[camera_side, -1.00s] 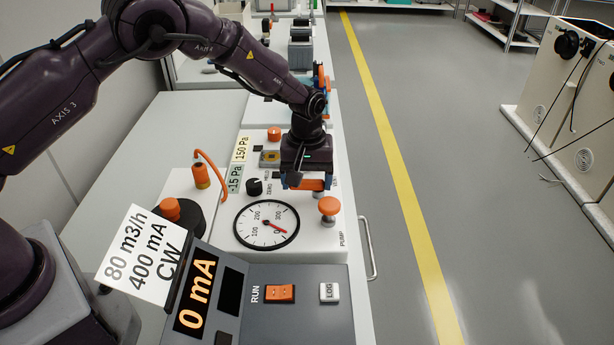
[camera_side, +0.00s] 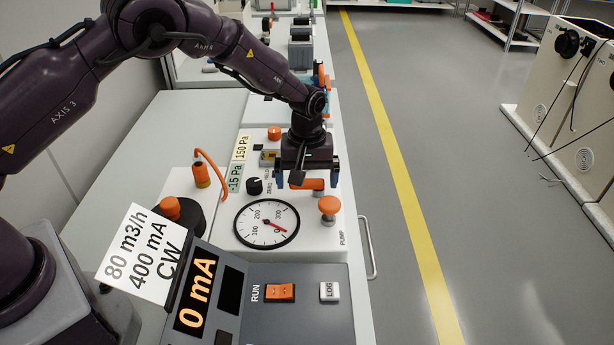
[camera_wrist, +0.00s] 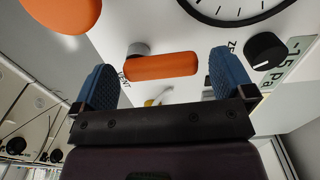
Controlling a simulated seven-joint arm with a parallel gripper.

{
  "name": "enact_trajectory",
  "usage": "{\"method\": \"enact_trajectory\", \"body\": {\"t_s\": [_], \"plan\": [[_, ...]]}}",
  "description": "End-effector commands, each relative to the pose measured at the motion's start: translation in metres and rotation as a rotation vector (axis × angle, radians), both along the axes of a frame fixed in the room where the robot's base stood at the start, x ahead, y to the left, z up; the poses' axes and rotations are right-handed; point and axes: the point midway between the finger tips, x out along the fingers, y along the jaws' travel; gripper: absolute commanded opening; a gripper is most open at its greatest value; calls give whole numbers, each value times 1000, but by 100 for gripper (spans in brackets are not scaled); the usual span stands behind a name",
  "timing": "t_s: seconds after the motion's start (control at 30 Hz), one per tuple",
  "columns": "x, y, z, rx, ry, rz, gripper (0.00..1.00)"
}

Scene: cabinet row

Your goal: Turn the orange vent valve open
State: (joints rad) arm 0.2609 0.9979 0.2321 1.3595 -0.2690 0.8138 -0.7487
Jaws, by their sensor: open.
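The orange vent valve handle (camera_side: 312,184) is a short bar on a grey stem on the white panel, lying roughly crosswise in the side view. In the wrist view the handle (camera_wrist: 162,66) lies between my two blue fingers, with a gap on each side, its stem near the left end and a "VENT" label beside it. My gripper (camera_side: 307,179) is open and just above and behind the handle in the side view. It also shows open in the wrist view (camera_wrist: 163,75). It holds nothing, and I cannot tell its exact height over the handle.
An orange pump knob (camera_side: 328,205) stands close to the right of the handle. A round gauge (camera_side: 267,223) and a black zero knob (camera_side: 255,186) are at the left. An orange cable plug (camera_side: 201,176) and a RUN switch (camera_side: 280,292) are farther off.

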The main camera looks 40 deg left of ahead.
Motion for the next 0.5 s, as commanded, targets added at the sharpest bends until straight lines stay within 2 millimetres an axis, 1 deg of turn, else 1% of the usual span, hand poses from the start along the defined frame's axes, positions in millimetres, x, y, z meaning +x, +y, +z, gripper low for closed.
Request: {"method": "enact_trajectory", "body": {"t_s": [0.07, 0.17, 0.5], "plan": [[0, 0, 6, 0, -1, -1, 100], [1, 0, 19, -1, -4, -1, 100], [1, 0, 93, -1, -6, 0, 100]]}}
